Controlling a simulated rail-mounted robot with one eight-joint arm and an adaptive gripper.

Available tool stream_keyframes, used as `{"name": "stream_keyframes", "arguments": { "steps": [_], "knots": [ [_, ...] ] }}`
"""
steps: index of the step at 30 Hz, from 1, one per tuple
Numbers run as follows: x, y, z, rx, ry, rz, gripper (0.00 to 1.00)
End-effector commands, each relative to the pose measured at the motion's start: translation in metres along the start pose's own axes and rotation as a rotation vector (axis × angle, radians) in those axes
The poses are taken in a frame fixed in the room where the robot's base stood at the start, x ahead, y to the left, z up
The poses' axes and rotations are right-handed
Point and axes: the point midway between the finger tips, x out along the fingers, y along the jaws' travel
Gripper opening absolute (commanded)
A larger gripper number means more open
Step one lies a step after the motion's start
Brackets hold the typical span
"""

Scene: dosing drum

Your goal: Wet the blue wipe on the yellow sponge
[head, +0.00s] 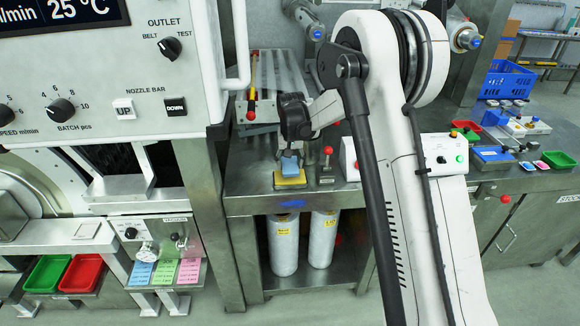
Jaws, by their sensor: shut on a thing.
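My gripper (291,137) points down over the middle bench and is shut on the blue wipe (290,164). The wipe hangs below the fingers, directly above the yellow sponge (290,181), and its lower edge overlaps the sponge in the head view. I cannot tell for sure whether wipe and sponge touch. The sponge lies flat on the steel bench top, near its front edge. The fingers' tips are small and partly hidden by the dark gripper body.
A red-knobbed lever (327,157) stands just right of the sponge. A white box with a dial (438,157) is further right, behind my arm. The machine's control panel (110,70) is at left. A blue crate (506,80) stands at the back right. Bench left of the sponge is clear.

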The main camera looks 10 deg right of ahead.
Motion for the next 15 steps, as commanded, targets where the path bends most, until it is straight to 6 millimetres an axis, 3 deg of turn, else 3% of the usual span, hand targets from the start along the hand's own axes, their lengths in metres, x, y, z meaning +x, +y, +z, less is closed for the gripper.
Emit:
{"name": "stream_keyframes", "arguments": {
  "steps": [15],
  "knots": [
    [-0.035, 0.000, -0.005, 0.000, 0.000, 0.000, 0.24]
  ]
}}
